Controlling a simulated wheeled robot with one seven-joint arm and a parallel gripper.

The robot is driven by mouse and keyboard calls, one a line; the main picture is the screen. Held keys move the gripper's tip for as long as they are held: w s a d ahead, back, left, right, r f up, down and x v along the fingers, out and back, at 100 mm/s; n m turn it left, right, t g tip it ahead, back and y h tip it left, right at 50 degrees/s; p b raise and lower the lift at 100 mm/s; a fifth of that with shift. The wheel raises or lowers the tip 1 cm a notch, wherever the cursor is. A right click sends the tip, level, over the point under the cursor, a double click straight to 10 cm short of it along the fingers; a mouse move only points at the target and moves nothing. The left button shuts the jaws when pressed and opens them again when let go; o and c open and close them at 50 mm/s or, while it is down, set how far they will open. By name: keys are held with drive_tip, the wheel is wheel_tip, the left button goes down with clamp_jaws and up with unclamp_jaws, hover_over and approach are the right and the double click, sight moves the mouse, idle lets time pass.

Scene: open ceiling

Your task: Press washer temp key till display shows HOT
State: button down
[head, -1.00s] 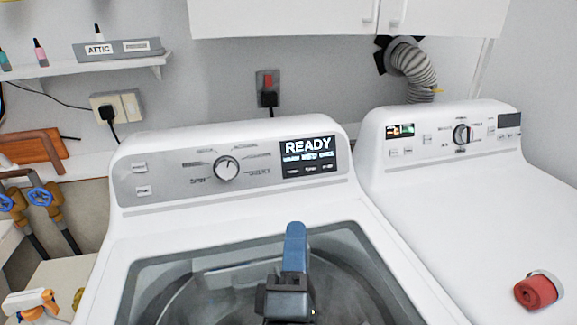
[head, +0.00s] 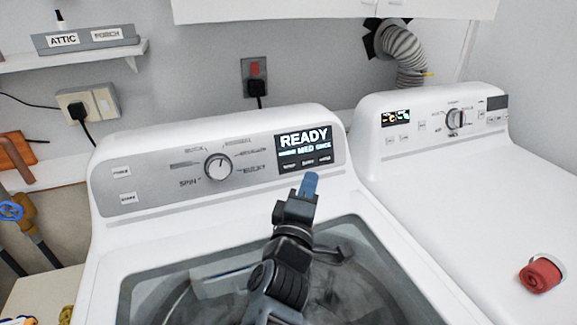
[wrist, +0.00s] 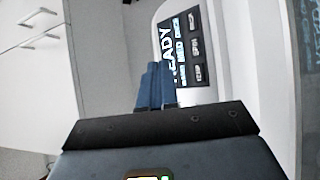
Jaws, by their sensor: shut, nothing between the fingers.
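The washer (head: 130,230) has a grey control panel with a black display (head: 304,145) reading READY. The smaller line below has MED in the middle; its other words are hard to read. A row of small dark keys (head: 307,162) lies under it, with labels too small to read. The display also shows sideways in the wrist view (wrist: 172,50), with the keys (wrist: 195,47) to its right. My gripper (head: 311,178) is shut and empty, its blue fingertips just below the key row in the head view. In the wrist view the fingertips (wrist: 155,75) are left of the display's lower letters. Contact cannot be told.
A second machine (head: 420,200) stands at the right, with a red roll (head: 540,275) on top. A white cabinet (head: 290,10) hangs above. The washer's glass lid lies below my arm.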

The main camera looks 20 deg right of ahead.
sight(289, 166)
drive_tip(key=w+f+b, duration=0.1)
drive_tip(key=w, duration=0.1)
drive_tip(key=w+b, duration=0.1)
drive_tip(key=w, duration=0.1)
drive_tip(key=w+f+b, duration=0.1)
drive_tip(key=w, duration=0.1)
drive_tip(key=shift+f, duration=0.3)
drive_tip(key=shift+w+f+b, duration=0.15)
drive_tip(key=shift+w+b, duration=0.4)
drive_tip(key=shift+w, duration=0.55)
idle(1.0)
drive_tip(key=shift+w+f, duration=0.15)
drive_tip(key=shift+w, duration=0.25)
drive_tip(key=shift+w+f+b, duration=0.1)
drive_tip(key=shift+w+b, duration=0.15)
drive_tip(key=shift+b, duration=0.05)
idle(0.6)
drive_tip(key=shift+s+r+p, duration=0.25)
drive_tip(key=shift+s+p, duration=0.45)
drive_tip(key=shift+p, duration=0.1)
